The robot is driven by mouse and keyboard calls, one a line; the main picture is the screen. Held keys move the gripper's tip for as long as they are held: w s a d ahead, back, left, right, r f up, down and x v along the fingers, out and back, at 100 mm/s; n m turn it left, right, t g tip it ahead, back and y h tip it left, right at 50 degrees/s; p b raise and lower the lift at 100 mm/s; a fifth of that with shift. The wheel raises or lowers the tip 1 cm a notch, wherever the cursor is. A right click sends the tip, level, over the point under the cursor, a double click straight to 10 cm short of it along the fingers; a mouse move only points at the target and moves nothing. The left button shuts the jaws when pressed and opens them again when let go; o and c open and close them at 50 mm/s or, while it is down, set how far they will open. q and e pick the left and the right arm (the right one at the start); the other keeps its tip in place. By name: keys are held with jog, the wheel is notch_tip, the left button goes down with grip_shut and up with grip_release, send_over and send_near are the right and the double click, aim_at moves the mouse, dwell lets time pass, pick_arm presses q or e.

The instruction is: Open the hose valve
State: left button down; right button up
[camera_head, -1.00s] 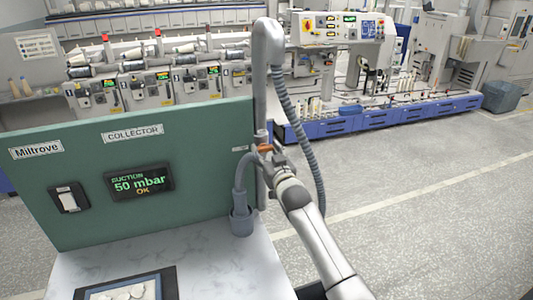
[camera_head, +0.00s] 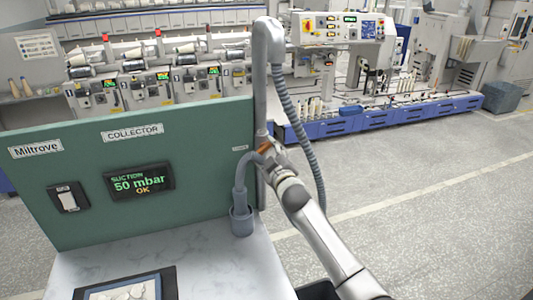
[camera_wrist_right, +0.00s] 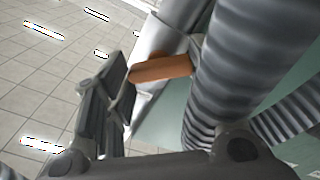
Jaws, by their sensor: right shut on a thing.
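The hose valve has a short orange handle (camera_head: 264,146) on the grey vertical pipe (camera_head: 261,105) at the right edge of the green collector panel. In the right wrist view the orange handle (camera_wrist_right: 160,69) lies across the pipe, beside the ribbed hose (camera_wrist_right: 236,75). My right gripper (camera_head: 271,149) is shut on the handle and partly covers it in the head view. My left gripper is not in view.
The green panel (camera_head: 75,220) carries a display (camera_head: 139,182) reading "SUCTION 50 mbar OK" and a switch (camera_head: 68,198). A ribbed hose (camera_head: 300,135) hangs right of the pipe.

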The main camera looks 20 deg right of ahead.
jog(key=n, duration=0.5)
jog(key=shift+r+n, duration=0.1)
jog(key=shift+n, duration=0.2)
jog(key=shift+n+p, duration=0.3)
jog(key=shift+n, duration=1.9)
jog(key=o, duration=1.1)
jog(key=shift+c, duration=0.2)
jog(key=shift+s, duration=0.1)
jog(key=shift+s, duration=0.25)
jog(key=s, duration=1.1)
jog(key=shift+s+d, duration=0.2)
jog(key=shift+d, duration=0.05)
